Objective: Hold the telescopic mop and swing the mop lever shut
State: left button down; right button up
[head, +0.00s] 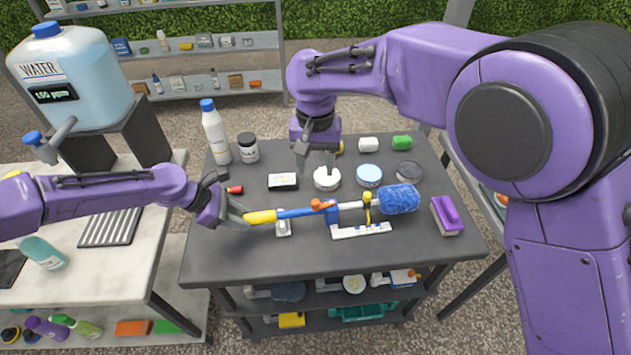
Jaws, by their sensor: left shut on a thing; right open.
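The telescopic mop (294,212) lies across the dark table, with a yellow grip (261,217) at the left, a blue tube, a pale shaft and a fluffy blue head (399,198) at the right. White rests (362,231) stand under it. An orange piece on the tube, apparently the mop lever (320,205), sits near the middle; its exact angle is too small to tell. My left gripper (237,215) is shut on the yellow grip end. My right gripper (327,165) is open, pointing down behind the mop, above a white round tin (327,179).
Behind the mop stand a white bottle (215,132), a dark jar (248,149), a blue-lidded tin (369,175) and a dark tin (408,170). The table's front strip is clear. A water tank (66,75) stands at the left.

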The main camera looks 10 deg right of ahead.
pick_arm(q)
jog(key=c, duration=0.7)
grip_release()
jog(key=shift+c, duration=0.2)
jog(key=v, duration=1.2)
